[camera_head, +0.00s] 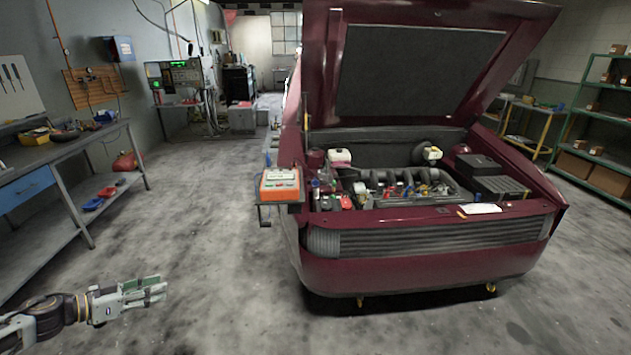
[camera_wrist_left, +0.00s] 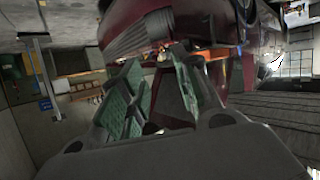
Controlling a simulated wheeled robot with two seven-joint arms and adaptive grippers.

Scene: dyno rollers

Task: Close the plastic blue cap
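The dark red car (camera_head: 430,255) stands with its hood up and engine bay open. A small blue item (camera_head: 316,184) shows at the bay's front left corner, among small coloured parts. It is too small to tell whether it is the plastic blue cap or whether it is open. My left gripper (camera_head: 155,290) is low at the lower left, over the floor, well apart from the car. In the left wrist view its two green-grey fingers (camera_wrist_left: 160,88) are spread with nothing between them; the car lies beyond. My right gripper is not in view.
An orange-and-white device (camera_head: 281,184) sits on a small stand at the car's front left corner. A workbench (camera_head: 75,150) with a blue drawer stands at the left. Green shelves (camera_head: 600,160) stand at the right. The floor (camera_head: 215,225) between bench and car is clear.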

